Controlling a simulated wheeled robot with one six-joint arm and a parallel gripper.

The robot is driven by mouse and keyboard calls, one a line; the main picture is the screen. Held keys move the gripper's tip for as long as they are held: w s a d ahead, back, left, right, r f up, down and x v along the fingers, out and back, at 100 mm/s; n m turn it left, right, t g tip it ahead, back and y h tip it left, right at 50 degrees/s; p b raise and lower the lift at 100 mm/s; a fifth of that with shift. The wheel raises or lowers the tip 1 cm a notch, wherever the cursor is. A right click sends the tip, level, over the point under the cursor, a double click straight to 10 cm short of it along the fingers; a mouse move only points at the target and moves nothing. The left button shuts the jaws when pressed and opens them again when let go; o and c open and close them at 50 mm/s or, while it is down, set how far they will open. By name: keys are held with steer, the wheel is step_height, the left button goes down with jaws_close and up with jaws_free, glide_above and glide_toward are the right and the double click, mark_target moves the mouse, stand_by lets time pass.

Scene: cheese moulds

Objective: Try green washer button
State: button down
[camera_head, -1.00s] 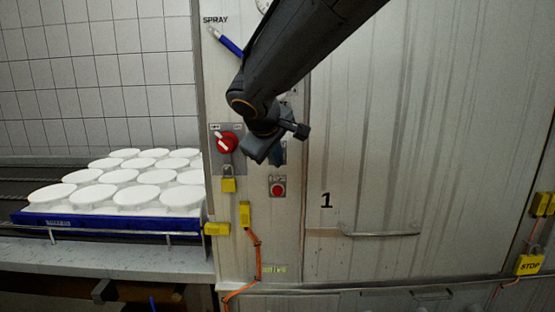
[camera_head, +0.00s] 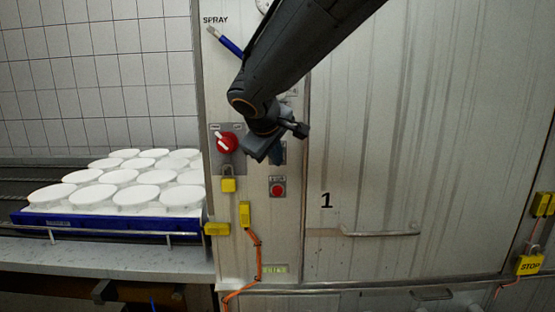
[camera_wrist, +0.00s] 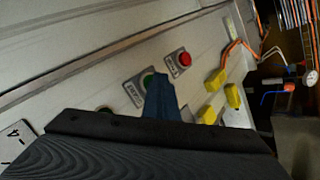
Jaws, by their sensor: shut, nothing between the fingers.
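The green button (camera_wrist: 148,80) sits on a small grey plate on the washer's front panel in the wrist view. My gripper's blue fingers (camera_wrist: 160,88) are shut and empty, with their tips right beside the button and overlapping its edge in that view. I cannot tell whether they touch it. In the head view my gripper (camera_head: 277,153) is at the panel, just above the red button (camera_head: 278,188), and hides the green one. The red button also shows in the wrist view (camera_wrist: 184,59).
A red rotary switch (camera_head: 228,143) with a yellow padlock (camera_head: 228,185) is left of my gripper. Yellow boxes (camera_head: 244,214) and an orange cable (camera_head: 258,258) are below. A door handle (camera_head: 380,233) is at right. White moulds in a blue tray (camera_head: 110,221) stand at left.

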steer(key=shift+s+b, duration=0.35)
steer(key=shift+s, duration=0.55)
steer(key=shift+s, duration=0.15)
steer(key=s+b, duration=0.1)
steer(key=s, duration=0.3)
steer(key=shift+s+a, duration=0.1)
steer(key=shift+s, duration=0.25)
stand_by(0.4)
